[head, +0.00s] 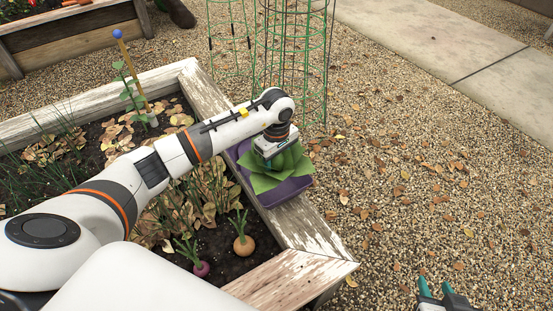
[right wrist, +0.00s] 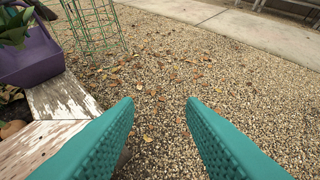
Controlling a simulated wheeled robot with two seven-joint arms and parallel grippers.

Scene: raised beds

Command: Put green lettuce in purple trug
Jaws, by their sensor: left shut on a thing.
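The green lettuce (head: 275,174) is in the purple trug (head: 283,193), its leaves standing above the rim. The trug rests on the wooden edge of the raised bed, and it also shows at the upper left of the right wrist view (right wrist: 28,58). My left gripper (head: 272,158) is over the trug, shut on the lettuce; its fingertips are mostly hidden by the leaves. My right gripper (right wrist: 160,118) is open and empty over the gravel, away from the trug. It also shows at the bottom right of the head view (head: 440,290).
The raised bed's weathered boards (head: 305,225) run beside the trug. An onion (head: 243,245) and a purple root vegetable (head: 201,268) sit in the soil. A green wire cage (head: 292,60) stands behind the trug. The gravel (head: 430,170) on the right is open.

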